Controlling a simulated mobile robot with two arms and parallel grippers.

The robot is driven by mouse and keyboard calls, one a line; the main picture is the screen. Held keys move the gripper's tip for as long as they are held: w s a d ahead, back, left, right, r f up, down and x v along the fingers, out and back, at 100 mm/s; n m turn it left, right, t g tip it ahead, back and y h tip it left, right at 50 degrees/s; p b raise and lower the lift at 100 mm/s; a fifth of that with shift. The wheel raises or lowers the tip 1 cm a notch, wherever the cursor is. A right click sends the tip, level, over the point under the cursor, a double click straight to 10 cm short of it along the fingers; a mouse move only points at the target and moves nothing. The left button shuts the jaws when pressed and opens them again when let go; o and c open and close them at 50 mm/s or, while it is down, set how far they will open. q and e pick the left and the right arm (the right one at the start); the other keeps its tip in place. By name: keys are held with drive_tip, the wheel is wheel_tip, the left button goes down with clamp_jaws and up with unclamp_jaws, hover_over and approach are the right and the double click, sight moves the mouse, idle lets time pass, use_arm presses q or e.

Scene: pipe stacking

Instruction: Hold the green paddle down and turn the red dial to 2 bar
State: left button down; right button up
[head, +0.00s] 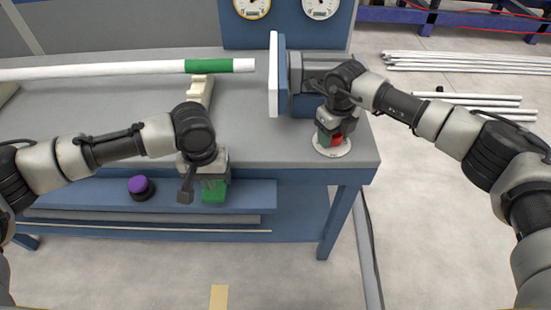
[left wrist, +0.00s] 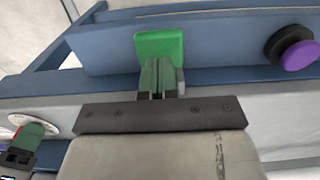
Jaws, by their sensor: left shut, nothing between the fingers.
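The green paddle (head: 214,193) is on the front of the bench and shows large in the left wrist view (left wrist: 160,44). My left gripper (head: 213,180) is shut and empty, its fingertips (left wrist: 162,72) right at the paddle's lower part in the wrist view. I cannot tell if they press on it. The red dial (head: 337,141) sits on a round white plate at the bench's right front corner. My right gripper (head: 328,136) points down at the dial, with a green finger beside it. The arm hides much of the dial, and its setting is unreadable.
A purple button (head: 138,184) is on the bench front, left of the paddle. A white pipe with a green band (head: 208,66) lies across the bench on a cream support (head: 198,90). Two gauges (head: 321,6) are at the back, their needles too small to read.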

drive_tip(key=shift+c, duration=0.5)
use_arm(q)
drive_tip(key=shift+f, duration=0.1)
drive_tip(key=shift+f, duration=2)
drive_tip(key=shift+s+f, duration=0.1)
use_arm(e)
drive_tip(key=n, duration=0.3)
drive_tip(key=shift+s+r+n, duration=0.1)
drive_tip(key=shift+n, duration=0.2)
